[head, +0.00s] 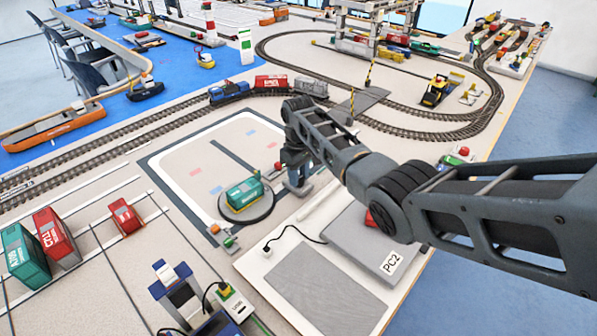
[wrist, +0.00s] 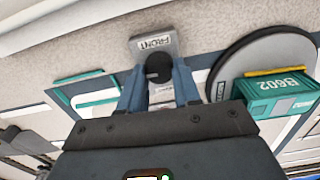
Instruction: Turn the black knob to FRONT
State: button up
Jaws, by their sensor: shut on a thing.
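The black knob (wrist: 158,68) shows in the wrist view, between the two fingers of my gripper (wrist: 159,86). The fingers are shut on it, one on each side. A grey plate with a FRONT label (wrist: 153,43) lies just beyond the knob, the lettering upside down in this view. Which way the knob points cannot be told. In the head view my gripper (head: 298,182) reaches down beside the round turntable (head: 262,212), and the knob is hidden there by my gripper and arm.
A green container (head: 243,192) marked B602 sits on the turntable close by; it also shows in the wrist view (wrist: 275,98). A grey PC2 box (head: 372,245) and a cable lie nearer. Train tracks (head: 330,110) curve behind. Red and green containers (head: 50,238) stand at the left.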

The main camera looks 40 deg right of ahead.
aim_at(300, 177)
jog(key=m+p, duration=0.1)
jog(key=m, duration=0.3)
jog(key=shift+r+m, duration=0.1)
jog(key=shift+m, duration=0.2)
jog(key=m, duration=0.4)
jog(key=shift+m, duration=0.3)
jog(key=m, duration=0.4)
jog(key=shift+d+m, duration=0.1)
jog(key=shift+m, duration=2)
jog(key=o, duration=1.1)
jog(key=shift+s, duration=0.1)
jog(key=shift+c, duration=0.2)
jog(key=shift+r, duration=3.9)
